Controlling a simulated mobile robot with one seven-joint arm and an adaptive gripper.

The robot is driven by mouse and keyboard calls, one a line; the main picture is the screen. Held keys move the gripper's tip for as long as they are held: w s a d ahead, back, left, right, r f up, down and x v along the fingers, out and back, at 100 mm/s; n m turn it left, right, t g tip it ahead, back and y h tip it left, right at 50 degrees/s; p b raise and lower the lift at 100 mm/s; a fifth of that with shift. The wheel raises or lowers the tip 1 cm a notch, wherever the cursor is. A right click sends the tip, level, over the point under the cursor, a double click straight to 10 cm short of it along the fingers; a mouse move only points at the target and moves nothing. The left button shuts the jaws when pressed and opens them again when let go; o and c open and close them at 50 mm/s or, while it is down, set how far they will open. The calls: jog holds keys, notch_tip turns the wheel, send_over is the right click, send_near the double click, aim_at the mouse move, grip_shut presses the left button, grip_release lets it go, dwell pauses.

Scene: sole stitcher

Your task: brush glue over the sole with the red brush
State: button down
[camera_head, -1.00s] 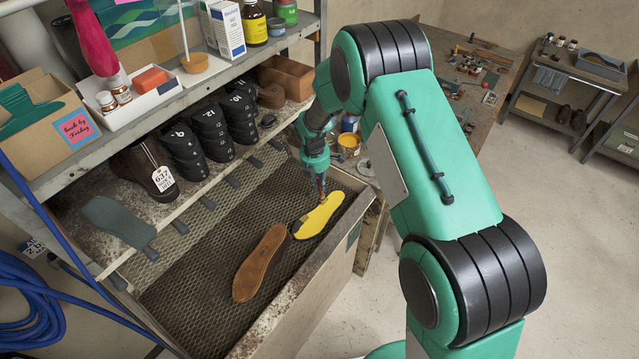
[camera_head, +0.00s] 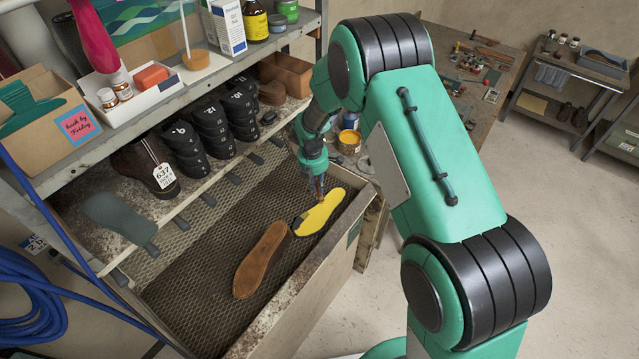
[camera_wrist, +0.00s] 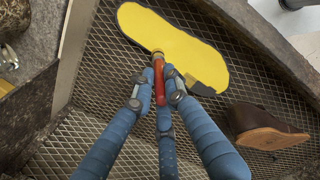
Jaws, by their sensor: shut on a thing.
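A shoe sole (camera_head: 322,212) lies on the mesh bench top, mostly covered in yellow glue. A dark patch shows at its left end. The wrist view shows it too (camera_wrist: 180,48), with a dark grey area near its lower right end. My gripper (camera_head: 317,183) is above the sole. In the wrist view my blue fingers (camera_wrist: 161,82) are shut on the red brush (camera_wrist: 159,84). The brush's ferrule end lies over the sole's lower edge in that view. I cannot tell whether the bristles touch the sole.
A pot of yellow glue (camera_head: 349,141) stands behind, near my wrist. The shelf with black lasts (camera_head: 211,130) runs along the left. The bench rim (camera_head: 322,262) borders the mesh on the right.

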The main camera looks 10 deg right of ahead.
jog(key=shift+a, duration=0.1)
jog(key=shift+s+a, duration=0.2)
jog(key=shift+a, duration=0.35)
jog(key=shift+s+a, duration=0.2)
jog(key=shift+a, duration=0.3)
jog(key=shift+s+a, duration=0.3)
jog(key=shift+s, duration=0.2)
jog(key=shift+s+a, duration=0.3)
jog(key=shift+s, duration=0.2)
jog(key=shift+a, duration=0.1)
jog(key=shift+s+a, duration=0.25)
jog(key=shift+a, duration=0.3)
jog(key=shift+s+a, duration=0.2)
jog(key=shift+a, duration=0.35)
jog(key=shift+s+a, duration=0.1)
